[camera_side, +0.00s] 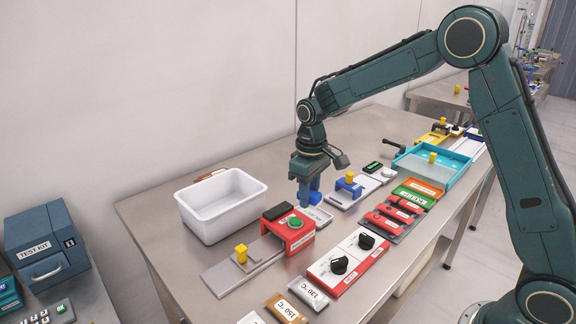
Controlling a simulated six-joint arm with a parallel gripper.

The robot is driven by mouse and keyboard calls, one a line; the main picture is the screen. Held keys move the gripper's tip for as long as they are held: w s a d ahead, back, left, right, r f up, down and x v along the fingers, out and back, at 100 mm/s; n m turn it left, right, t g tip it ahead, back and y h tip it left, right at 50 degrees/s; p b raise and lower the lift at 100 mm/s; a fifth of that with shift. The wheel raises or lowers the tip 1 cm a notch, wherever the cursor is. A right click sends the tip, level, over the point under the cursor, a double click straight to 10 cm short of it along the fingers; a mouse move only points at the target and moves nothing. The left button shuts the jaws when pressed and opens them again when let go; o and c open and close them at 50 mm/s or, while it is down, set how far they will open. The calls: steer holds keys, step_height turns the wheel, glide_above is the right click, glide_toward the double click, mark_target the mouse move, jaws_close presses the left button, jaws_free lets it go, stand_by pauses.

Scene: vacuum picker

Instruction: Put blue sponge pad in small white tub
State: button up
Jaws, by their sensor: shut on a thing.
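My gripper (309,196) points down over the middle of the table, shut on a small blue piece that appears to be the blue sponge pad (316,196). The fingers partly hide the pad, so its full shape does not show. A shallow light-grey tray (319,216) lies just below the gripper; I cannot tell whether the pad touches it. The small white tub (207,228) stands to the left of my gripper, near the table's back edge. Its open top faces up, and the part of its inside that shows is empty.
A red block with a green button (295,222) and a slide with a yellow knob (240,253) stand in front of the tub. A blue block with a yellow knob (349,184) is to the gripper's right. Red switches (392,213) and black dials (366,241) line the front.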

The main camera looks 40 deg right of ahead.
mark_target(247, 202)
steer(key=w+a+n, duration=0.1)
steer(key=w+n, duration=0.4)
steer(key=w, duration=0.1)
steer(key=w+a+f+n, duration=0.1)
steer(key=w+a+n, duration=0.1)
steer(key=w+n, duration=0.3)
steer(key=w+a+f+n, duration=0.1)
steer(key=w+a+n, duration=0.1)
steer(key=w+n, duration=0.3)
steer(key=shift+w+a+n, duration=0.2)
steer(key=shift+w+n, duration=0.1)
steer(key=shift+w, duration=0.95)
steer(key=shift+f, duration=0.1)
steer(key=shift+f, duration=3.9)
steer(key=shift+f, duration=0.15)
steer(key=o, duration=0.7)
steer(key=shift+c, duration=0.2)
